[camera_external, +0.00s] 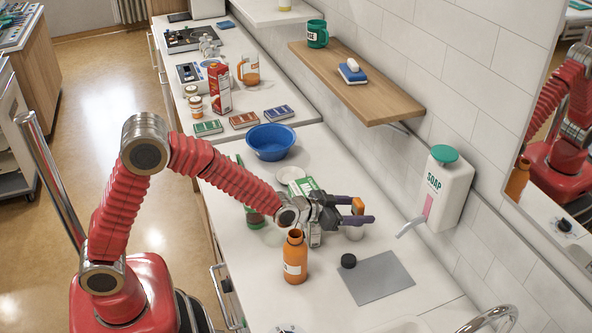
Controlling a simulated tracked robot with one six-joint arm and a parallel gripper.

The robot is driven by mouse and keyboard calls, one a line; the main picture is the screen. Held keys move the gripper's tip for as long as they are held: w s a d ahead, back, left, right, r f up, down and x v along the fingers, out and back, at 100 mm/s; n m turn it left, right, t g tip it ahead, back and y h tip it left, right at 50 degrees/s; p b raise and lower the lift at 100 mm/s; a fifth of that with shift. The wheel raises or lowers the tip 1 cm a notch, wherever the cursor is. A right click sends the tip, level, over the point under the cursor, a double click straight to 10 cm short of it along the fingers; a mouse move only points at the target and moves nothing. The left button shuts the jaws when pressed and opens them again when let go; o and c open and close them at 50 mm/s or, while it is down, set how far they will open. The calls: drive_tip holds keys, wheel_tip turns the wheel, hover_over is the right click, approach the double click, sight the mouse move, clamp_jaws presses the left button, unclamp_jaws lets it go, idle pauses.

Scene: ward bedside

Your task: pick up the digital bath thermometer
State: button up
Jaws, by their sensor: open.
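My gripper (360,210) is open above the white counter, its two dark fingers pointing right. A small orange thing with a dark patch (357,205) shows between the fingers, near their tips; it may be the digital bath thermometer, but it is too small to be sure. I cannot tell whether the fingers touch it. Its lower part is hidden behind the near finger. A pale, cup-like shape (354,233) shows just below that finger.
An orange bottle (294,258) stands close in front of my gripper. A green and white box (304,188) stands behind my wrist, a blue bowl (270,142) farther back. A grey mat (376,278) and black cap (348,261) lie right of the bottle. A soap dispenser (441,190) hangs on the wall.

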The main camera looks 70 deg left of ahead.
drive_tip(key=shift+c, duration=0.5)
drive_tip(key=c, duration=1.3)
